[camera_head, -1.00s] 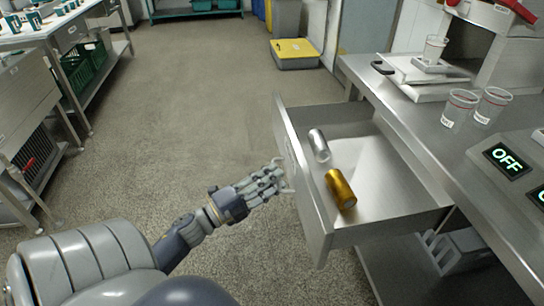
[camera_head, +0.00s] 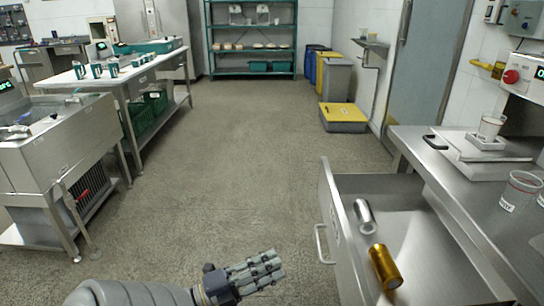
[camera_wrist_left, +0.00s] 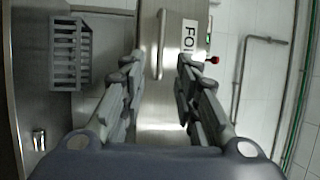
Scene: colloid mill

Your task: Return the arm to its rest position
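My left gripper (camera_head: 272,268) is low in the middle of the head view, left of an open drawer (camera_head: 329,205) and apart from its handle (camera_head: 321,244). In the left wrist view my left gripper (camera_wrist_left: 157,80) has its fingers spread with nothing between them. A drawer-like front with a bar handle (camera_wrist_left: 161,45) and a label (camera_wrist_left: 190,36) shows beyond the fingers. My right gripper is in neither view.
A silver cylinder (camera_head: 364,216) and a gold cylinder (camera_head: 384,266) lie in the drawer. The steel counter (camera_head: 443,178) holds clear cups (camera_head: 520,190). A yellow-lidded bin (camera_head: 344,113) stands farther back. The floor left of the drawer is clear.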

